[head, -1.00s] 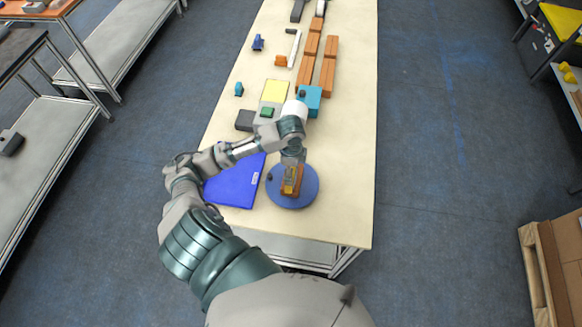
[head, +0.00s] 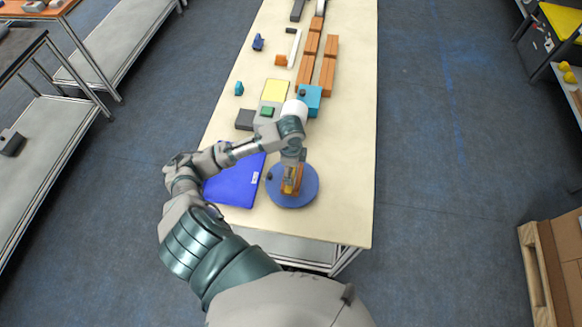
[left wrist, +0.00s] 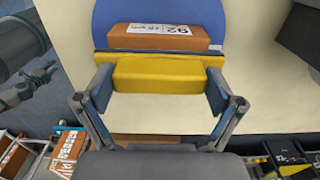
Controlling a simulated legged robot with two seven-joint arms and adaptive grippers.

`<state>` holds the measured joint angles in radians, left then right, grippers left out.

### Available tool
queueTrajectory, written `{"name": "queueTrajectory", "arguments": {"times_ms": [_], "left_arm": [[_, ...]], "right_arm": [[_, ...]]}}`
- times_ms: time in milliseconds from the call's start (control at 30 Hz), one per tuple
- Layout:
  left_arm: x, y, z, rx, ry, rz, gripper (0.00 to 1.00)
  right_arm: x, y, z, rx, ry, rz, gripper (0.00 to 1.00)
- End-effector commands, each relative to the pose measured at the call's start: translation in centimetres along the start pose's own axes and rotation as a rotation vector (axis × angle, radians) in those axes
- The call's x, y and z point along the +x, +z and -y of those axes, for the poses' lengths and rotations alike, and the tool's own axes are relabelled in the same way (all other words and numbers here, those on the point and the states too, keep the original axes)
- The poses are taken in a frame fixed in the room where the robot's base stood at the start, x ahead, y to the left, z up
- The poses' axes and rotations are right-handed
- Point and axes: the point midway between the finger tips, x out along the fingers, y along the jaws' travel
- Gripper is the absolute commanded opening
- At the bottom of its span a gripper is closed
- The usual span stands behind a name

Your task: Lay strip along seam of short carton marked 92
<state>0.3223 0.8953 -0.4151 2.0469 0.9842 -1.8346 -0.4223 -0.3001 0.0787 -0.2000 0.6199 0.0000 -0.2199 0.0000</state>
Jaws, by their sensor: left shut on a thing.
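The short brown carton marked 92 (left wrist: 160,37) lies on a round blue disc (left wrist: 215,15), its white label facing up and reading upside down in the left wrist view. In the head view the carton (head: 299,178) is partly hidden by my left gripper (head: 291,182), over the blue disc (head: 311,192). In the left wrist view my left gripper (left wrist: 158,92) is shut on a yellow block (left wrist: 155,75), with a finger at each end. The block is right beside the carton's near edge; I cannot tell if they touch. I cannot make out a separate strip. My right gripper is not in view.
A blue flat panel (head: 232,187) lies left of the disc. A teal box (head: 311,98), a yellow pad (head: 275,90) and a dark grey block (head: 245,120) stand farther back. Several brown cartons (head: 327,74) line the far table. The table right of the disc is clear.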

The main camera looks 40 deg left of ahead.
Motion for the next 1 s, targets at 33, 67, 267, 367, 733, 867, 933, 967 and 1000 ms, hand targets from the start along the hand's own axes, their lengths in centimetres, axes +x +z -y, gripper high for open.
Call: {"name": "queueTrajectory", "arguments": {"times_ms": [33, 67, 267, 367, 733, 867, 933, 967, 1000], "left_arm": [[0.01, 0.01, -0.03, 0.000, 0.001, 0.001, 0.54], [0.01, 0.01, -0.03, 0.000, 0.001, 0.001, 0.54], [0.04, 0.02, -0.04, 0.000, 0.002, 0.001, 0.54], [0.06, 0.02, -0.05, 0.000, 0.002, 0.001, 0.54], [0.12, 0.02, -0.07, 0.001, 0.003, 0.001, 0.54], [0.15, 0.01, -0.08, 0.001, 0.003, 0.001, 0.54], [0.17, 0.01, -0.08, 0.001, 0.004, 0.001, 0.54], [0.17, 0.01, -0.09, 0.001, 0.004, 0.001, 0.54], [0.18, 0.01, -0.09, 0.001, 0.004, 0.001, 0.54]], "right_arm": [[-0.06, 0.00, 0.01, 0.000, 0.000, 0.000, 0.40], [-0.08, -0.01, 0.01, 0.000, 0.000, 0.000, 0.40], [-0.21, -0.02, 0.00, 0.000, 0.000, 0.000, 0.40], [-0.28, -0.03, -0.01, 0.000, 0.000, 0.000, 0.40], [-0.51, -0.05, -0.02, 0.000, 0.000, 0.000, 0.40], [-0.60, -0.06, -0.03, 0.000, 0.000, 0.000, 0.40], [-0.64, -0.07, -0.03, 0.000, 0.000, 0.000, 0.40], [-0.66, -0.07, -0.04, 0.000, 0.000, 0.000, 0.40], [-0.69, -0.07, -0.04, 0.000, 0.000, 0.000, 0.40]]}}
